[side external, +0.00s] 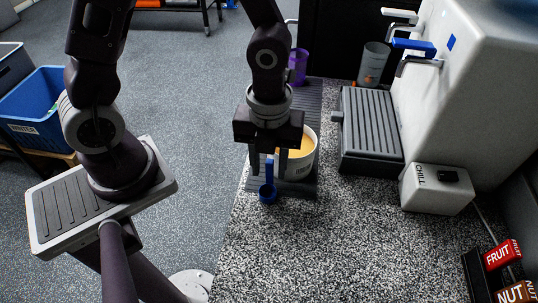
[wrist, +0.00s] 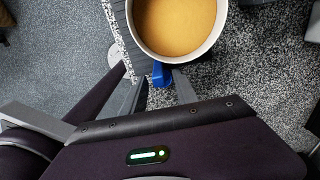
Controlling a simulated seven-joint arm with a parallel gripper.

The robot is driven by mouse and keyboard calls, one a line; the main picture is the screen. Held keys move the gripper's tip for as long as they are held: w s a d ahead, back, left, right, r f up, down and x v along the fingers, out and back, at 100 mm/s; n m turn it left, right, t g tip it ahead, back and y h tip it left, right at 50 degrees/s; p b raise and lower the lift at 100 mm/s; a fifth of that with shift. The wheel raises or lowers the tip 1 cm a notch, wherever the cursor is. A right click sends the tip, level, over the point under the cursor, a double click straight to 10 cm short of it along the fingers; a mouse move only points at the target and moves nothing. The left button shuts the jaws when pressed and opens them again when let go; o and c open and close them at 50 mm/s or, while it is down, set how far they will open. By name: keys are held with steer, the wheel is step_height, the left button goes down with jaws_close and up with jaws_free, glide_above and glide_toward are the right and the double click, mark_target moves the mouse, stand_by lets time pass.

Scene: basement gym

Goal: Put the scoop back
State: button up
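The blue scoop (side external: 268,192) is upright at the front edge of the dark ribbed mat (side external: 311,105), its handle pointing up and its cup low. A white tub (side external: 303,168) of tan powder (wrist: 175,22) stands just behind it, open at the top. My gripper (side external: 268,165) points down in front of the tub, with one finger on each side of the scoop's handle. Gaps show between handle and fingers, so it looks open. In the wrist view, a small blue part of the scoop (wrist: 162,75) shows between the fingertips, beside the tub's rim; the rest is hidden.
A purple cup (side external: 298,66) and a clear cup (side external: 372,64) stand at the back. A drink dispenser (side external: 475,75) with a drip tray (side external: 371,125) and a CHILL box (side external: 437,189) are to the right. FRUIT and NUT bars (side external: 500,255) lie front right. The front counter is clear.

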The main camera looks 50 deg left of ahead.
step_height(320, 180, up, 12)
steer(key=s+a+r+n+t, duration=0.3)
steer(key=s+a+n, duration=0.1)
steer(key=n, duration=0.9)
steer(key=s+a+r+n+t, duration=0.2)
steer(key=s+a+r+n, duration=0.2)
steer(key=n, duration=1)
steer(key=shift+s+a+t, duration=0.3)
steer(key=shift+s+t, duration=0.1)
steer(key=shift+s, duration=0.1)
steer(key=shift+r, duration=0.15)
